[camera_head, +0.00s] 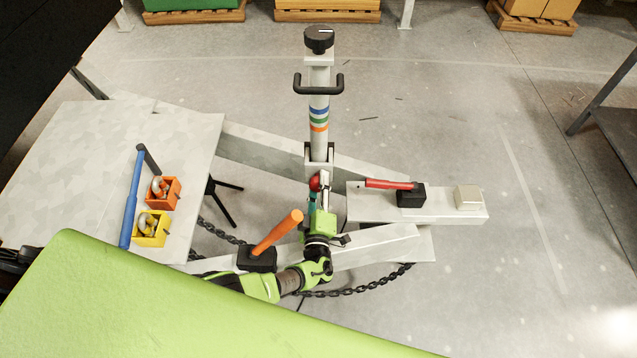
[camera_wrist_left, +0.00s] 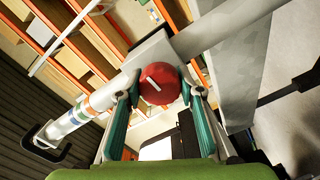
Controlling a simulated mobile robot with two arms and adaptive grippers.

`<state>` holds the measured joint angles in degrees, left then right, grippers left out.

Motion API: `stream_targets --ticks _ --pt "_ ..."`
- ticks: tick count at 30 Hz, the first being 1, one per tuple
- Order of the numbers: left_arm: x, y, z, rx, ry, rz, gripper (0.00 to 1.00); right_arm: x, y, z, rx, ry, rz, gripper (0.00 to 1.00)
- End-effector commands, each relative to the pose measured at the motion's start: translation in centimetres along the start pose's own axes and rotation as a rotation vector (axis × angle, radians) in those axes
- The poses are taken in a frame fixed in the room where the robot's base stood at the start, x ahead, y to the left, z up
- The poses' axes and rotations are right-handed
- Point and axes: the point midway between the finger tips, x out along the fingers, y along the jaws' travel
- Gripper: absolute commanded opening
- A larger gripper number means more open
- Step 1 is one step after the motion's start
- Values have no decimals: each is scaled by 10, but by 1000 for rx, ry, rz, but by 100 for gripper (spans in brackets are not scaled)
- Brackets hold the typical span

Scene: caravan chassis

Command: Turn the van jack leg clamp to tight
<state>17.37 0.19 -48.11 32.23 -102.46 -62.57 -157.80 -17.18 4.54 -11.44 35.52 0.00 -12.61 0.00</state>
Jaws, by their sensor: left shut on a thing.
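The jack leg (camera_head: 319,135) is a pale upright tube with blue, green and orange bands, a black side handle (camera_head: 319,89) and a black top knob (camera_head: 318,38). Its clamp has a round red knob (camera_head: 315,183) low on the tube. In the left wrist view the red knob (camera_wrist_left: 160,92) shows face-on, with a white line slanting from upper left to lower right. My left gripper (camera_head: 319,194) is at the knob, its teal fingers (camera_wrist_left: 160,84) on either side and shut on it. My right gripper is in neither view.
An orange-handled lever (camera_head: 277,232) stands close left of my left wrist. A red-handled lever (camera_head: 390,184) lies to the right on the pale chassis beam. Orange (camera_head: 163,193) and yellow (camera_head: 150,229) boxes sit on the left plate. A black chain (camera_head: 355,290) hangs below.

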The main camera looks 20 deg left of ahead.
Motion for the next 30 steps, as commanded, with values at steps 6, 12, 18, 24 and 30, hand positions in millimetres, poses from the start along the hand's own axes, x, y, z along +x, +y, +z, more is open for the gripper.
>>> stream_targets --ticks 6,12,18,24,30 --pt "0 0 0 63 -1 -1 13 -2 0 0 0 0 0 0" --pt "0 0 1 80 -1 -1 13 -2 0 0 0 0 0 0" --pt "0 0 1 82 -1 -1 13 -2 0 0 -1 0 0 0" --pt "0 0 1 81 -1 -1 52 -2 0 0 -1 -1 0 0" --pt "0 0 0 80 -1 0 52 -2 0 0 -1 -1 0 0"
